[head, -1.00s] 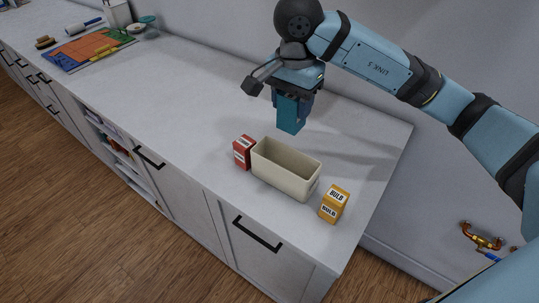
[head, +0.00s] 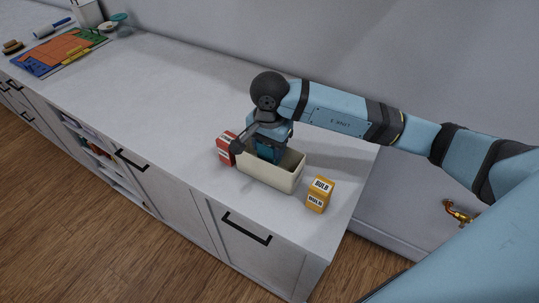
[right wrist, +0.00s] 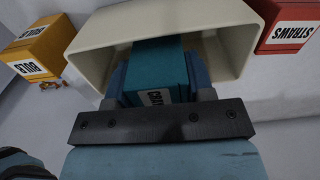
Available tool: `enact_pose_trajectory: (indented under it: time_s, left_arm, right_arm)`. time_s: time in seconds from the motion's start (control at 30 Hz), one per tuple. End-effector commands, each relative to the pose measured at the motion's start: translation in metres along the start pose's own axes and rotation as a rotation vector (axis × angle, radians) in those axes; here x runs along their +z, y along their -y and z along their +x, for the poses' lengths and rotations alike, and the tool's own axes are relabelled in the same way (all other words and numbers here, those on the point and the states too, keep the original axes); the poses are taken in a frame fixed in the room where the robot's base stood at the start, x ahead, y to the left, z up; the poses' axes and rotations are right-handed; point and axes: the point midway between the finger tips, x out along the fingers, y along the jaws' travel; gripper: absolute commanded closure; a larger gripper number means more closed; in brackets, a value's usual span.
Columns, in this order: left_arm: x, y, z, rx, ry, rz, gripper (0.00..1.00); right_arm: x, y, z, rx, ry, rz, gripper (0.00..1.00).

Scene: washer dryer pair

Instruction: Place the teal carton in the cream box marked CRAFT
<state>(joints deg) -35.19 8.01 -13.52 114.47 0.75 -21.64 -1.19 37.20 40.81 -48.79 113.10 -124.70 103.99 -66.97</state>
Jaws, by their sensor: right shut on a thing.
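The teal carton (head: 266,153) is between the fingers of my right gripper (head: 268,146); it also shows in the right wrist view (right wrist: 160,72). My right gripper is shut on it. The carton's lower part is inside the mouth of the cream box (head: 267,180), towards the box's left end in the head view. In the right wrist view the box (right wrist: 105,28) surrounds the carton's far end. The gap between carton and box floor is hidden. The CRAFT marking cannot be read. My left gripper is not in view.
The counter behind is clear. A colourful board (head: 58,52) lies far left.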

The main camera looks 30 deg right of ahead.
Motion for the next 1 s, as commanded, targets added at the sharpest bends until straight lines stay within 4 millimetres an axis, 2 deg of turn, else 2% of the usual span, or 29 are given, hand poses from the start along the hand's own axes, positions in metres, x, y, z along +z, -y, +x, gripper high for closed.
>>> enact_pose_trajectory:
  time_s: [0.3,0.67,0.7,0.8,1.0]
  left_arm:
    - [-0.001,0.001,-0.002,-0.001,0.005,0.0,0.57]
    - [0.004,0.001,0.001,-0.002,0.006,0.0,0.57]
    - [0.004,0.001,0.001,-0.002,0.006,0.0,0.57]
    - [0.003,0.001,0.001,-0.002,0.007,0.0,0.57]
    - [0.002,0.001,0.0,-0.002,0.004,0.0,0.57]
  right_arm:
    - [0.0,-0.001,0.04,0.003,0.001,0.001,0.75]
    - [0.0,0.0,0.046,0.001,-0.001,0.0,0.75]
    - [0.0,0.0,0.046,0.001,-0.001,0.0,0.49]
    - [0.0,0.0,0.044,0.001,0.0,0.0,0.26]
    - [0.0,0.0,0.044,0.001,0.0,0.0,0.26]
